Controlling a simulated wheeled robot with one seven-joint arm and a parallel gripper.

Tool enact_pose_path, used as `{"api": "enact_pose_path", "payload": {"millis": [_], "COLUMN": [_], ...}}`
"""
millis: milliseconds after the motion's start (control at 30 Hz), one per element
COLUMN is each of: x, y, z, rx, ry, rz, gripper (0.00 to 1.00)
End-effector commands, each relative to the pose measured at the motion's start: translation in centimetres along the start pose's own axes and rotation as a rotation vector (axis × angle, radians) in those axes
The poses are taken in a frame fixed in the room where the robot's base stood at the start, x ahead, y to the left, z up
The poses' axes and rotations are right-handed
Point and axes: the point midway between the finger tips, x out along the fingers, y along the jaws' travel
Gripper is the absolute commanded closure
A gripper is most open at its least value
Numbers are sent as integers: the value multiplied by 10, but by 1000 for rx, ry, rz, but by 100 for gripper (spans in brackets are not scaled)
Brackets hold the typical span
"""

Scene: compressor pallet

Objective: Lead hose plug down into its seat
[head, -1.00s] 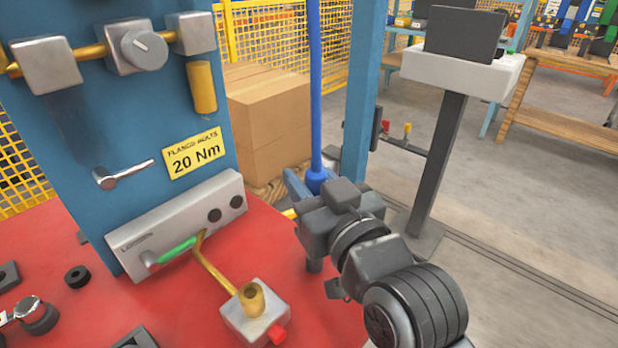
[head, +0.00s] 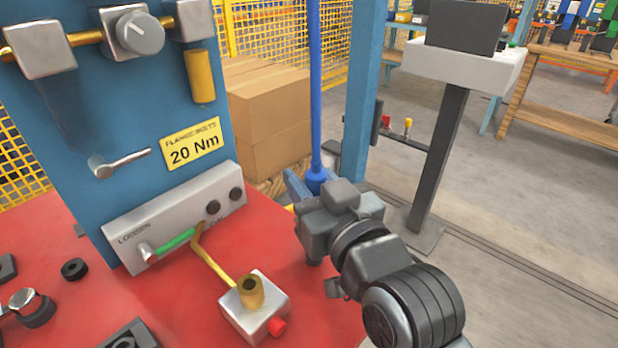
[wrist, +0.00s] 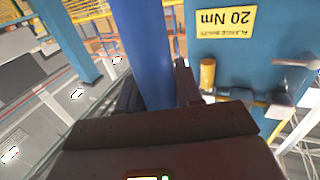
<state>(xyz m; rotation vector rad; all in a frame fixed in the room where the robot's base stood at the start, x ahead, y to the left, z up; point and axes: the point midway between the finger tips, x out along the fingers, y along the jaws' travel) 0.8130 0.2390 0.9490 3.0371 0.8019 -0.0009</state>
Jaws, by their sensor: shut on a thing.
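A blue hose (head: 315,90) hangs from above, its lower end with a wider blue collar (head: 316,181) at my gripper (head: 314,208). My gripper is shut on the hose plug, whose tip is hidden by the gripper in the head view. In the wrist view the blue hose (wrist: 145,50) stands between the dark fingers. The likely seat is an open brass socket (head: 251,291) on a grey block (head: 238,312) with a red knob, on the red bench. It lies left of and nearer than my gripper, apart from it.
A blue panel (head: 120,115) with a lever and a 20 Nm label (head: 193,143) rises at left. A grey manifold (head: 175,218) with a bent brass pipe runs along its foot. A blue post (head: 362,100) and a stand (head: 440,150) are beyond my arm.

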Motion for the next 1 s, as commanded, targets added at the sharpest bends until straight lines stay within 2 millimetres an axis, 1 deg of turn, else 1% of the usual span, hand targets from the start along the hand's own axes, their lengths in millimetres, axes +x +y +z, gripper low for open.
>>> {"api": "enact_pose_path", "payload": {"millis": [833,867,1000], "x": [0,0,0], "y": [0,0,0], "z": [16,15,15], "rx": [0,0,0], "ry": [1,1,1], "rz": [0,0,0], "gripper": [100,64,51]}}
